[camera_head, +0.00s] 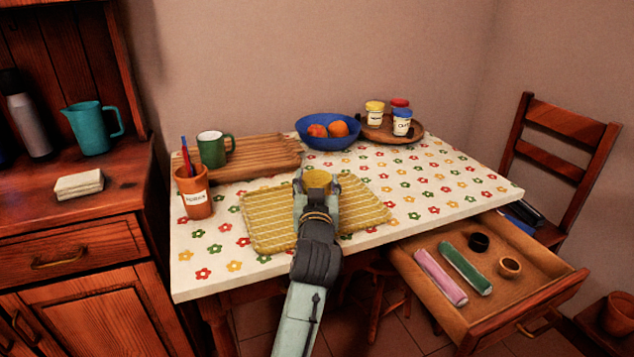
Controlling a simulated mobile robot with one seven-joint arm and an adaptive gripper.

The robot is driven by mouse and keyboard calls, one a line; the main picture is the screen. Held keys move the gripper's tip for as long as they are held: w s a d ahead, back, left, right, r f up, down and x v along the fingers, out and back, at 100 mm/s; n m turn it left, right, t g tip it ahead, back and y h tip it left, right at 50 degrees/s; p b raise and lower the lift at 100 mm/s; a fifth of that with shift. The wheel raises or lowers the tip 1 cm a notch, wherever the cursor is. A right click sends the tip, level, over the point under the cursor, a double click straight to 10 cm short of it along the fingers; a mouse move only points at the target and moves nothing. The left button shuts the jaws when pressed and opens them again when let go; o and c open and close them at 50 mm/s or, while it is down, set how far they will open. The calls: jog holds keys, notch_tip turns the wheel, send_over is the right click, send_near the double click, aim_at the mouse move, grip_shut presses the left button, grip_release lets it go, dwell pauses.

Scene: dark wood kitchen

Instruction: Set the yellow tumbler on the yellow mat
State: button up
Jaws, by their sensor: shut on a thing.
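The yellow mat (266,222), striped with pale lines, lies flat on the flowered tablecloth near the table's front. My gripper (317,188) is over the middle of the mat, reaching in from the front. It is shut on the yellow tumbler (317,178), whose upper part shows between the fingers. The tumbler looks upright. Its base is hidden behind my gripper, so I cannot tell whether it touches the mat. My arm covers part of the mat's front.
A ribbed wooden board (262,153) with a green mug (211,150) lies behind left. A terracotta pot (193,195) with pens stands left. A blue fruit bowl (328,133) and a round tray (374,133) with jars are behind. An open drawer (515,285) juts out front right. The cloth's right side is clear.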

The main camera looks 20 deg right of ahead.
jog(key=shift+r, duration=0.1)
jog(key=shift+f, duration=0.3)
jog(key=o, duration=1.2)
jog(key=shift+r, duration=0.1)
jog(key=shift+c, duration=0.2)
jog(key=shift+r, duration=0.1)
